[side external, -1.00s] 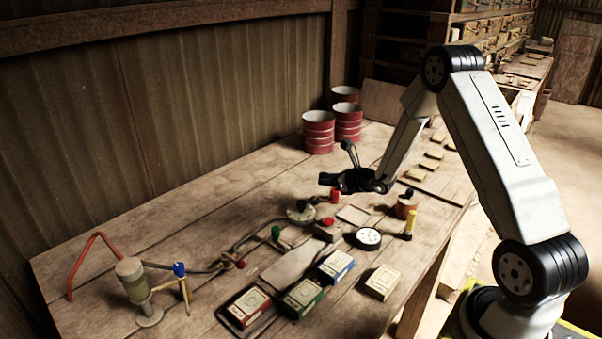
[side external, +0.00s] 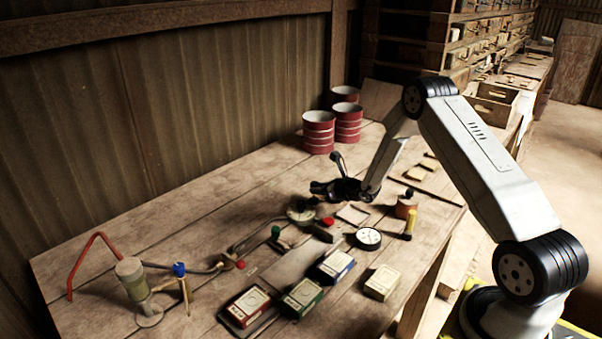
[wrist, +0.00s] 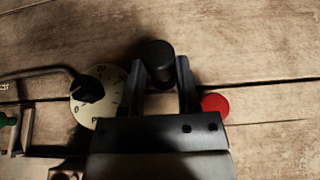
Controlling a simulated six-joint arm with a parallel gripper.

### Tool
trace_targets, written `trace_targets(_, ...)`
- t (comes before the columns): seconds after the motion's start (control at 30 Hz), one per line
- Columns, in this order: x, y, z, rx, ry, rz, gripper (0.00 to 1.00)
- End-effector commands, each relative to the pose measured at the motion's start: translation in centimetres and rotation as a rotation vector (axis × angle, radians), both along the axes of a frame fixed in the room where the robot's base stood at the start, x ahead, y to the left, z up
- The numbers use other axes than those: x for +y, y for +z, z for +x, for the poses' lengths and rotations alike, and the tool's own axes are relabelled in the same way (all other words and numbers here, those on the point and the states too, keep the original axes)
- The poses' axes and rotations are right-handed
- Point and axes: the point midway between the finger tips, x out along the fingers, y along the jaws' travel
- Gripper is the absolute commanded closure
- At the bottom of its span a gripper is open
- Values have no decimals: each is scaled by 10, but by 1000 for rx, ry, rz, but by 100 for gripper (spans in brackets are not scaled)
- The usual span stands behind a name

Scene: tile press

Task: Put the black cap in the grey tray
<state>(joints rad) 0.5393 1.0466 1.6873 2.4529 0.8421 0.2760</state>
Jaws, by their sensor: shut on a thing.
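My gripper (wrist: 160,90) is shut on the black cap (wrist: 154,56), a dark round cylinder between its fingers in the wrist view. In the side external view my gripper (side external: 322,188) is low over the far middle of the bench, and the cap cannot be told apart from the dark fingers. I cannot make out the grey tray with certainty. A thin greyish edge (side external: 264,327) shows under the red and green boxes at the front of the bench, which may be its rim.
A red box (side external: 246,306), a green box (side external: 302,297), a blue box (side external: 336,265) and a cream box (side external: 382,282) stand in front. Red drums (side external: 319,132) stand behind.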

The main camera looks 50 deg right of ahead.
Motion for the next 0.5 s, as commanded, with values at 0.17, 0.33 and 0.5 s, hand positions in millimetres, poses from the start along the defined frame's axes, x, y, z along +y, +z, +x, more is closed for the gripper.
trace_targets(0.17,0,-20,1,1,0,2,100)
trace_targets(0.33,0,-28,2,-1,0,1,100)
trace_targets(0.5,0,-28,2,-1,0,0,100)
